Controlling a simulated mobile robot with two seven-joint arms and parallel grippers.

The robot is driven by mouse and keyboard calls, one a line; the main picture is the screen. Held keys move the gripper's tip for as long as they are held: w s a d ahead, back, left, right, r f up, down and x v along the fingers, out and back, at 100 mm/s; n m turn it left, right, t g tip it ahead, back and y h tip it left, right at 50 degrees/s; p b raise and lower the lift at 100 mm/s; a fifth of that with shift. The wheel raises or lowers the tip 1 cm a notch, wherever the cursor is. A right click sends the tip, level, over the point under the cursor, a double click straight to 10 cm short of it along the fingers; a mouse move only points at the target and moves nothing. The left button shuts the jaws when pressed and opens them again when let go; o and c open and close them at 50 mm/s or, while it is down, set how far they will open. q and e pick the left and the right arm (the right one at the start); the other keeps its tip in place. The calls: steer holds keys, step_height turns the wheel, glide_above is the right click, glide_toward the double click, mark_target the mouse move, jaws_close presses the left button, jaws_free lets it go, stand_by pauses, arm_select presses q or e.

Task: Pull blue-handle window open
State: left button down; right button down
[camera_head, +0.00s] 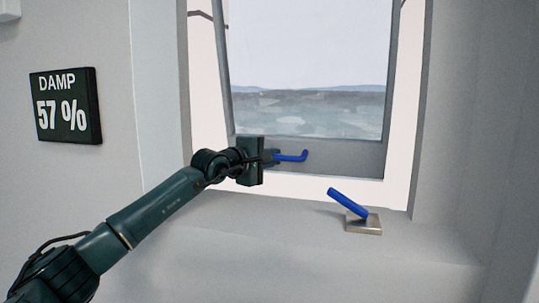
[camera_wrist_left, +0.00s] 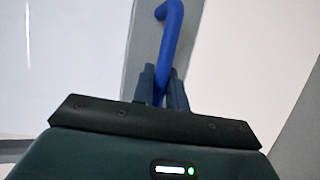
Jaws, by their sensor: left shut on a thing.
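The window (camera_head: 312,152) has a grey frame and stands tilted within its white opening, with gaps showing along its sides and bottom. Its blue handle (camera_head: 291,157) sticks out from the bottom rail and bends at the end. My left gripper (camera_head: 274,157) is shut on the blue handle. In the left wrist view the blue handle (camera_wrist_left: 173,38) rises from between the two dark fingers of my left gripper (camera_wrist_left: 163,88), and its lower part is hidden by them. My right gripper is not in view.
A blue lever (camera_head: 347,203) on a metal base (camera_head: 363,225) stands on the sill, right of and below the handle. A dark display (camera_head: 66,105) reading DAMP 57 % hangs on the left wall. The sill (camera_head: 230,240) is otherwise bare.

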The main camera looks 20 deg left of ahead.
arm_select(q)
steer(key=shift+s+r, duration=0.1)
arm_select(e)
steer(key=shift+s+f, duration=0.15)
arm_select(q)
steer(key=c, duration=1.6)
jaws_free()
steer(key=shift+o, duration=1)
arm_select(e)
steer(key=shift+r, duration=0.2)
